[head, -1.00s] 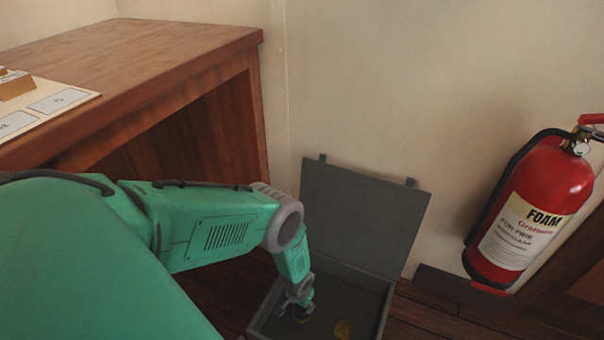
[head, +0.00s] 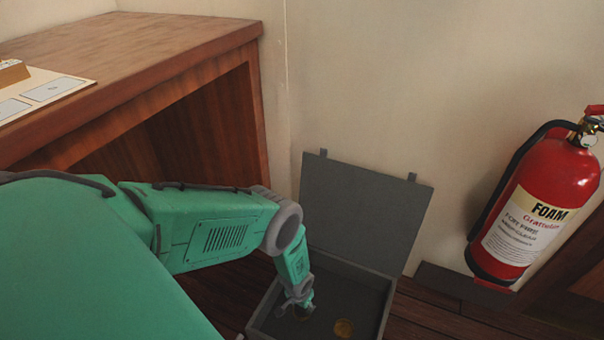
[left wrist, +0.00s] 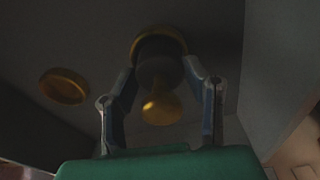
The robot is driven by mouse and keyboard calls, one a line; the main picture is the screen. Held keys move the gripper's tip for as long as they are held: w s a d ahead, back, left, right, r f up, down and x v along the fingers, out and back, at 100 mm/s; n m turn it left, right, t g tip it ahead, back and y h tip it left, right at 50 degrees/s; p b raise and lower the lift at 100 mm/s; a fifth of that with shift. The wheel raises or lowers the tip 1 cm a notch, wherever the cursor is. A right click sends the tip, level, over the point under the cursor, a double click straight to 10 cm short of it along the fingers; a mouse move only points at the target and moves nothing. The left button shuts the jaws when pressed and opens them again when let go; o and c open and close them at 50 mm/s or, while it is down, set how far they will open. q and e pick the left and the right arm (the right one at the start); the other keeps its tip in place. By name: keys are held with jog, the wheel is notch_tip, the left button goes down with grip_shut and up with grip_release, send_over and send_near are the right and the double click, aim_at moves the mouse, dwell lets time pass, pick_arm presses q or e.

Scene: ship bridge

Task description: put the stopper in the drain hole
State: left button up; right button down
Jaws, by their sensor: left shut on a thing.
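My left gripper (head: 300,308) reaches down into the open grey case (head: 368,221) on the floor. In the left wrist view its two fingers (left wrist: 158,74) are closed on the stopper (left wrist: 158,103), a dark plug with a brass-yellow knob toward the camera. A brass rim (left wrist: 158,37) shows around the stopper's far end; whether it is a drain hole's rim or part of the stopper, and whether the plug is seated, I cannot tell. A second brass round (left wrist: 64,86) lies apart to the left; it also shows in the head view (head: 343,329). My right gripper is out of view.
The case lid (head: 366,205) stands upright against the wall. A case wall (left wrist: 228,60) rises close to the right of the gripper in the wrist view. A wooden desk (head: 130,50) stands left, and a red fire extinguisher (head: 535,210) hangs right.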

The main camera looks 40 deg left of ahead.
pick_arm(q)
jog(key=shift+f, duration=0.5)
dwell(0.6)
jog(key=o, duration=1)
jog(key=shift+c, duration=0.2)
jog(key=r+p, duration=0.6)
jog(key=r, duration=0.1)
jog(key=s+r+p, duration=0.1)
jog(key=r+p, duration=0.2)
jog(key=r, duration=0.1)
jog(key=shift+s+d+p, duration=0.1)
jog(key=shift+d+p, duration=0.05)
jog(key=shift+p, duration=0.2)
